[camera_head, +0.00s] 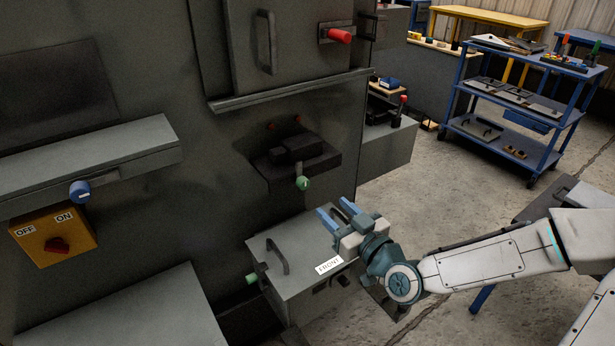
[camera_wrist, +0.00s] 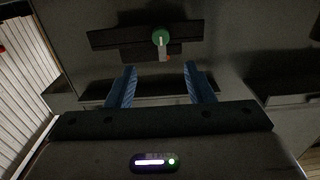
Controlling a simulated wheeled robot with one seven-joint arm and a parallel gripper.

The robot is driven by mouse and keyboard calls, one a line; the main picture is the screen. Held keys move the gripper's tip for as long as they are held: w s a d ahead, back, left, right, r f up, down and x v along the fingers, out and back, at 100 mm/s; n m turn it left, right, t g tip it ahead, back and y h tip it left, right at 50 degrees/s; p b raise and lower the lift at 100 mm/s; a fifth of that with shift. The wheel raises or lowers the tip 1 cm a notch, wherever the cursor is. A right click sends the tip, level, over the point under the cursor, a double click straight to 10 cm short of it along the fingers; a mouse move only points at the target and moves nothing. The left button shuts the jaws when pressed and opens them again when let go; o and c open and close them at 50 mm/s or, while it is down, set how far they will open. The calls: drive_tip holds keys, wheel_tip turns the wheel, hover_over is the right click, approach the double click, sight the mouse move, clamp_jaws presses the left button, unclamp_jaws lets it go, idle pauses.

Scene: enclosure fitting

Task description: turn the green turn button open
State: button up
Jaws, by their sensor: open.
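The green turn button (camera_head: 303,183) sits on the front of a dark shelf-like block on the grey cabinet, in the middle of the head view. In the wrist view the green turn button (camera_wrist: 160,37) shows as a green disc with a pale bar pointing down. My gripper (camera_head: 333,216) is below and to the right of it in the head view. Its two blue fingers (camera_wrist: 159,84) are apart and empty. The button lies beyond the fingertips, roughly in line with the gap between them, and nothing touches it.
A grey box marked FRONT (camera_head: 300,270) with a handle and a green knob (camera_head: 251,279) is below my gripper. A blue knob (camera_head: 80,191), a yellow OFF/ON switch box (camera_head: 52,238) and a red handle (camera_head: 339,36) are on the cabinet. A blue cart (camera_head: 520,100) stands far right.

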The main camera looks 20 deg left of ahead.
sight(305, 185)
drive_tip(key=x, duration=1.1)
drive_tip(key=shift+a+f, duration=0.2)
drive_tip(key=shift+a, duration=0.15)
drive_tip(key=c, duration=1)
